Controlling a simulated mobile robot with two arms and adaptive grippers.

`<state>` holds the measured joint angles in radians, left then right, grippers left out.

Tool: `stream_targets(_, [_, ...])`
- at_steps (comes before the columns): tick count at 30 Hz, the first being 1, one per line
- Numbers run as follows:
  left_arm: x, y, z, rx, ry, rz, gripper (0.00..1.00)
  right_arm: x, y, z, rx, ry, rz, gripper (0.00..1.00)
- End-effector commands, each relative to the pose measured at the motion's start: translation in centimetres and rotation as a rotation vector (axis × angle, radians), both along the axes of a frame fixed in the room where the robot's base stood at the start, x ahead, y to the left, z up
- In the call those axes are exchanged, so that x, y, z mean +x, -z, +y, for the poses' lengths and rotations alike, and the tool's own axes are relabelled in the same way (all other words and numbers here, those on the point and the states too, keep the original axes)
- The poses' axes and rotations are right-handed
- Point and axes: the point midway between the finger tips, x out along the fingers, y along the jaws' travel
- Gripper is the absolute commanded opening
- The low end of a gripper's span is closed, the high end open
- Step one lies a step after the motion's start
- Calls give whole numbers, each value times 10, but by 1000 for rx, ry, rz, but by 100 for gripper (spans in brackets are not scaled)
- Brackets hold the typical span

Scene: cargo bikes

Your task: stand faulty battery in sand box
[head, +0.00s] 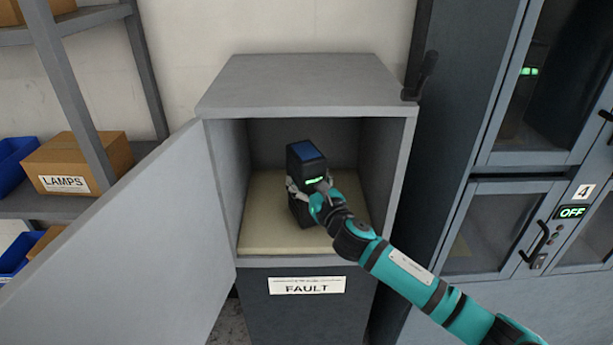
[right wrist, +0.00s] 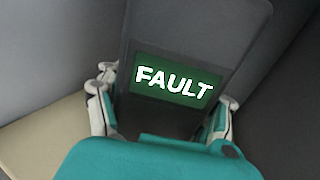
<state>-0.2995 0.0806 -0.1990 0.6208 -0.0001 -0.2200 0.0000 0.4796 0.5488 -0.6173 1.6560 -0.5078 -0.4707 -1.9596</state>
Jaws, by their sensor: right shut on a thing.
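The faulty battery (head: 305,165) is a dark block with a blue top and a small lit green display. In the right wrist view its display reads FAULT, and the battery (right wrist: 195,45) fills the middle. My right gripper (head: 306,190) is shut on its sides, inside the open FAULT cabinet (head: 308,90). The battery is upright over the pale sand (head: 265,222) on the cabinet floor; I cannot tell whether its base touches the sand. In the right wrist view my gripper's fingers (right wrist: 165,105) lie on both sides of the battery. My left gripper is not in view.
The cabinet door (head: 150,245) stands open to the left. A shelf with a LAMPS box (head: 80,165) and blue bins (head: 15,165) is at the left. A dark locker marked 4 with an OFF display (head: 571,212) stands at the right.

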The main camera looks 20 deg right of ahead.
Motion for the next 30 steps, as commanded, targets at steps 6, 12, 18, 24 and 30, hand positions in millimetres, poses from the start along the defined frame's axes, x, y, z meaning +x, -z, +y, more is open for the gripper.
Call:
stream_targets(6, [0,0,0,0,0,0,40,0,1,0,0,0,1,71])
stream_targets(12, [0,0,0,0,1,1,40,0,1,0,0,0,1,91])
stream_targets(18, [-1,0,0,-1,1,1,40,0,1,0,0,1,0,91])
stream_targets(24, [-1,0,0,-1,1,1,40,-13,1,-3,-1,0,2,91])
stream_targets(30, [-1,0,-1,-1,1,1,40,-54,1,-8,-2,0,3,91])
